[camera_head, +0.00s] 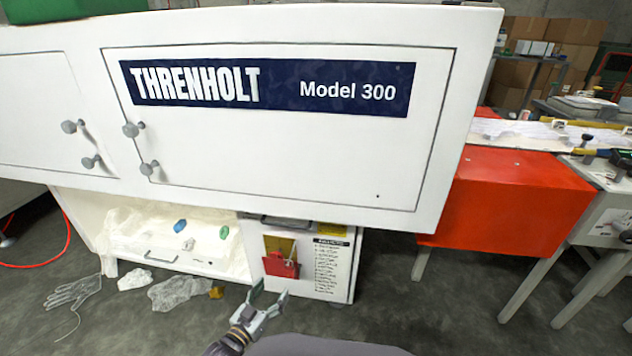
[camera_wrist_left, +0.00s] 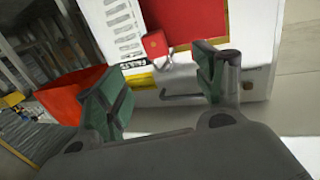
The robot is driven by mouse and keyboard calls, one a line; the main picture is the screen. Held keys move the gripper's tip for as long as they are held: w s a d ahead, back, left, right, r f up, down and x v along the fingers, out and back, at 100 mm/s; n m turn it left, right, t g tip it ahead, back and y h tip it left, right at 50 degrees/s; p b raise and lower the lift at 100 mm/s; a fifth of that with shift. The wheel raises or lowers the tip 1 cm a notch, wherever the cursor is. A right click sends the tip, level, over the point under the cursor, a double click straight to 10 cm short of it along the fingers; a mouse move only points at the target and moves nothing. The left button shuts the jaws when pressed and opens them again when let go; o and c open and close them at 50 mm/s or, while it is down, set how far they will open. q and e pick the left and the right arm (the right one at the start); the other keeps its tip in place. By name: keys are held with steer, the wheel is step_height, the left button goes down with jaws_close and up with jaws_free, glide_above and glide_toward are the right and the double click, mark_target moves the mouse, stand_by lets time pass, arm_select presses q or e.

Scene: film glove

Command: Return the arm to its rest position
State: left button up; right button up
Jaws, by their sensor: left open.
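My left gripper (camera_head: 268,300) is at the bottom middle of the head view, in front of the machine's lower cabinet. It is open, with nothing between its fingers. In the left wrist view its two green-padded fingers (camera_wrist_left: 160,92) stand wide apart, with a red box (camera_wrist_left: 155,44) and a metal hook-like part showing beyond them. In the head view the red box (camera_head: 282,266) sits on a yellow patch of the cabinet front, a little beyond the gripper. A pale glove (camera_head: 72,292) lies on the floor at the left. My right gripper is not in view.
The large white machine (camera_head: 270,150) with a label reading Threnholt Model 300 overhangs the lower cabinet. Clear film (camera_head: 180,292) and a small yellow piece (camera_head: 216,293) lie on the floor. An orange-red box-shaped panel (camera_head: 510,200) stands at the right. The floor at front right looks clear.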

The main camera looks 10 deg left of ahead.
arm_select(q)
steer(key=shift+d, duration=0.15)
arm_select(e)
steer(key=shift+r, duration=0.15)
arm_select(q)
steer(key=s+r+g+y, duration=0.1)
steer(key=s+g+y, duration=0.1)
steer(key=s+g, duration=0.4)
steer(key=s+a+r+n+g+y+p, duration=0.1)
steer(key=s+g, duration=0.6)
steer(key=s, duration=0.7)
steer(key=shift+s+a+r+y, duration=0.2)
steer(key=shift+r+y, duration=0.45)
steer(key=shift+y, duration=0.25)
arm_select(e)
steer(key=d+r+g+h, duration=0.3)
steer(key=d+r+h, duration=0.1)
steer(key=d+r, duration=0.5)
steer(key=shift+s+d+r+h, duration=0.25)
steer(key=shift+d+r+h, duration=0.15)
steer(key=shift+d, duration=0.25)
arm_select(q)
steer(key=shift+w+d, duration=0.1)
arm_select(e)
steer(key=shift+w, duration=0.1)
